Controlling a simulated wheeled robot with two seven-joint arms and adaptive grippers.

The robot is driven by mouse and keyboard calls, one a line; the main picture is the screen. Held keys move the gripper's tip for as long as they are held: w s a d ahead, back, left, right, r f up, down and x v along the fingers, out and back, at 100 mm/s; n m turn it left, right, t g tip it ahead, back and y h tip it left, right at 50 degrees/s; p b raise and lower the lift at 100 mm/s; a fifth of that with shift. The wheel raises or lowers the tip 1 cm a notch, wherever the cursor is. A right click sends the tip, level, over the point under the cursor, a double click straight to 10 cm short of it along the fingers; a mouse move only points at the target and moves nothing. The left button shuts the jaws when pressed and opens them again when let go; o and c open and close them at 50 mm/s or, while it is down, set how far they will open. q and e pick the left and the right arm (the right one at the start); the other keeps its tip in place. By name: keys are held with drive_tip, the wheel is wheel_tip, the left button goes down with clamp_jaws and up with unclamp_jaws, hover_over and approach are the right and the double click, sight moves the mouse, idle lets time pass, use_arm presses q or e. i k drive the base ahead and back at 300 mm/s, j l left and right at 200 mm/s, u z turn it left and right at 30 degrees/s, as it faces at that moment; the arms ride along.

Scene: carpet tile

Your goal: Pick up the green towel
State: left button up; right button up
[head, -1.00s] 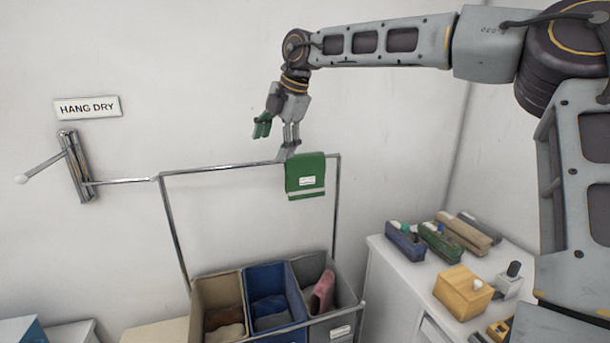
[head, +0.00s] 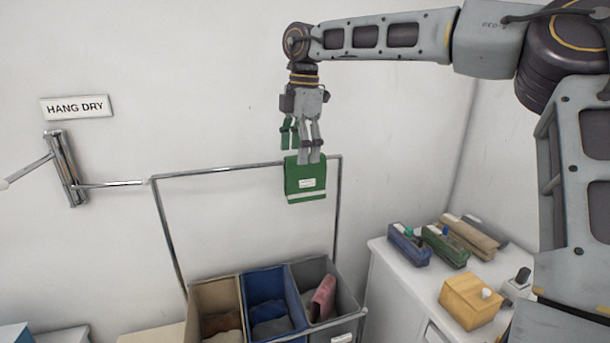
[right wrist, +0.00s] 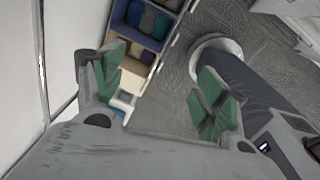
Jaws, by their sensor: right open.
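The green towel (head: 305,182) hangs over the right end of the metal rail in the head view. It has a white label and a pale stripe near its lower edge. My right gripper (head: 303,154) points down just above and around the towel's top edge. In the right wrist view its green-padded fingers (right wrist: 165,100) are spread wide, with nothing held between them. I cannot tell whether a finger touches the towel. The towel is not clearly seen in the right wrist view. My left gripper is not in view.
The metal rail (head: 220,171) stands above tan, blue (head: 268,300) and grey bins holding cloths. A wall rack (head: 65,168) sits under a HANG DRY sign (head: 76,106).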

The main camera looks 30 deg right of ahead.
sight(306, 182)
drive_tip(key=i+l, duration=0.65)
drive_tip(key=i, duration=0.1)
